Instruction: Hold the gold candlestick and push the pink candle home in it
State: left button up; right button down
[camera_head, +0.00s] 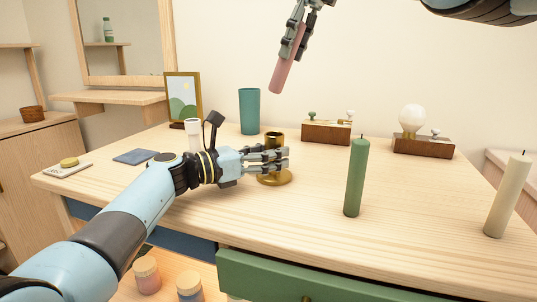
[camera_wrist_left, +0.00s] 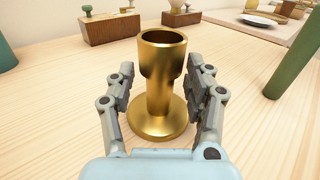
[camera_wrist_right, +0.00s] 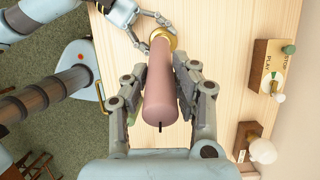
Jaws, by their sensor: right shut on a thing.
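The gold candlestick (camera_head: 274,178) stands upright on the wooden table; its empty cup shows in the left wrist view (camera_wrist_left: 162,45). My left gripper (camera_head: 286,160) is open, with one finger on each side of the candlestick's stem and visible gaps between. In the left wrist view, the left gripper (camera_wrist_left: 160,92) frames the stem. My right gripper (camera_head: 296,38) is shut on the pink candle (camera_head: 283,74) and holds it tilted, high above the table. In the right wrist view, the pink candle (camera_wrist_right: 161,85) sits between the fingers (camera_wrist_right: 160,85), wick towards the camera, its far end overlapping the candlestick (camera_wrist_right: 170,40).
A green candle (camera_head: 356,178) and a cream candle (camera_head: 507,196) stand to the right on the table (camera_head: 310,225). Two wooden boxes (camera_head: 325,132) (camera_head: 422,146), a teal cup (camera_head: 249,111), a white cup (camera_head: 193,133) and a picture frame (camera_head: 183,97) stand behind. The front middle is clear.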

pick_arm(q)
grip_shut()
pick_arm(e)
notch_tip(320, 180, down, 9)
jog(key=m, duration=0.1)
jog(key=shift+a+f+m, duration=0.15)
jog(key=shift+a+m, duration=0.05)
jog(key=shift+m, duration=0.1)
dwell(0.5)
jog(key=c, duration=1)
grip_release()
jog(key=shift+s+d, duration=0.35)
jog(key=shift+d, duration=0.45)
jog(key=shift+s+d, duration=0.35)
jog(key=shift+d, duration=0.4)
jog(key=shift+o, duration=0.2)
